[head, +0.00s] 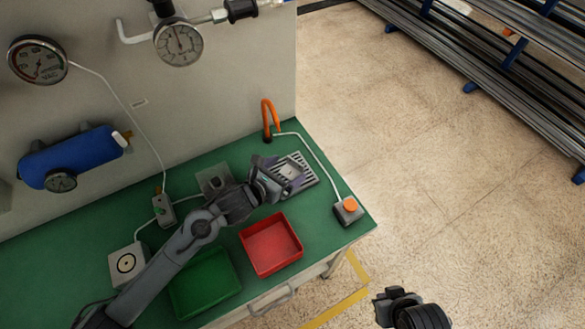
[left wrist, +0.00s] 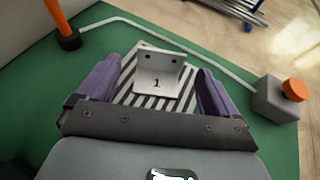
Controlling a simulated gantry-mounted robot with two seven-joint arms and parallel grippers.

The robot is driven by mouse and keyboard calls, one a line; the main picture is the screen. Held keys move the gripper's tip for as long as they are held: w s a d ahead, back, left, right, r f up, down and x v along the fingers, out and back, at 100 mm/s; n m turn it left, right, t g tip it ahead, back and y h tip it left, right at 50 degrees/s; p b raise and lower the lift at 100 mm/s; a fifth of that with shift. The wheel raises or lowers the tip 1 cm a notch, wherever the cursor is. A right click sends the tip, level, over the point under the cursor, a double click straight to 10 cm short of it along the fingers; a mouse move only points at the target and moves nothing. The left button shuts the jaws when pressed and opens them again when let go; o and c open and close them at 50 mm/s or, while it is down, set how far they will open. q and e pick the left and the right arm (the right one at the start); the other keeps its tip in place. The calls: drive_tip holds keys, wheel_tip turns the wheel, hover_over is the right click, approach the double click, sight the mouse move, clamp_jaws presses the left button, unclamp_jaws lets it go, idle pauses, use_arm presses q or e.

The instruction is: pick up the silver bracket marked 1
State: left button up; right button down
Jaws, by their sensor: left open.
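The silver bracket marked 1 (left wrist: 160,78) is an L-shaped light metal piece with holes in its raised flange. In the head view the bracket (head: 291,171) is partly covered by my left gripper. My left gripper (head: 278,180) is open at the rack; in the left wrist view its purple fingers (left wrist: 158,88) stand apart on either side of the bracket. Contact cannot be told. My right gripper (head: 392,296) hangs off the bench at lower right, its jaws unclear.
A red tray (head: 271,262) and a green tray (head: 238,285) stand at the bench front. An orange-button box (head: 348,209) is right of the rack, its cable passing behind. An orange hook-shaped post (head: 267,118) stands behind the rack. Gauges hang on the wall.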

sight(294, 163)
use_arm(q)
drive_tip(key=shift+x, duration=1.8)
drive_tip(key=shift+r, duration=0.15)
drive_tip(key=shift+c, duration=0.2)
drive_tip(key=c, duration=1.2)
